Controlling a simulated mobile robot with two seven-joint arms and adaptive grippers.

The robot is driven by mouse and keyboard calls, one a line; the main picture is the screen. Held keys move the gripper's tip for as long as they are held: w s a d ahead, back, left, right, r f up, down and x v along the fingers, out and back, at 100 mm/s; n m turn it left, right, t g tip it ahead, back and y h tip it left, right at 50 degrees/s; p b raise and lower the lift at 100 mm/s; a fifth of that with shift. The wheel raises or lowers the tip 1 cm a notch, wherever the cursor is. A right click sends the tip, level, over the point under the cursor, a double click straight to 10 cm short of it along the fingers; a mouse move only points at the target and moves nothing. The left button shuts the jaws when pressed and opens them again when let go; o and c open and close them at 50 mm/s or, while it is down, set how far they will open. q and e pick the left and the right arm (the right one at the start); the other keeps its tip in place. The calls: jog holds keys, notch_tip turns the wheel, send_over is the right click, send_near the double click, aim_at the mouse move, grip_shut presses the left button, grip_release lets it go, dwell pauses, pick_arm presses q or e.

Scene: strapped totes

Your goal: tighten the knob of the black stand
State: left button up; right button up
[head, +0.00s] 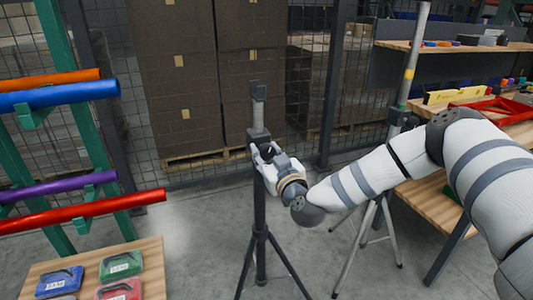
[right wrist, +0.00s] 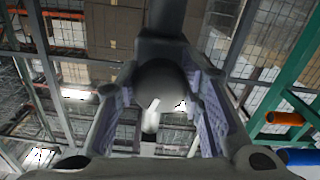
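The black stand (head: 260,203) is upright on its tripod legs in the middle of the head view, with a grey-topped post. My right gripper (head: 264,153) is at the collar of the stand, level with its knob. In the right wrist view the dark round knob (right wrist: 160,82) sits between the two fingers of my right gripper (right wrist: 160,95). The pads appear to meet the knob on both sides. The gripper hides most of the knob in the head view. My left gripper is not in view.
A second stand with grey legs (head: 357,250) is behind my right arm. A wooden bench with a red tray (head: 497,110) is at right. A green rack holds coloured tubes (head: 85,208) at left, above a table with coloured cases (head: 121,261). Mesh fencing is behind.

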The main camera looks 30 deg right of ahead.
jog(key=shift+c, duration=1.2)
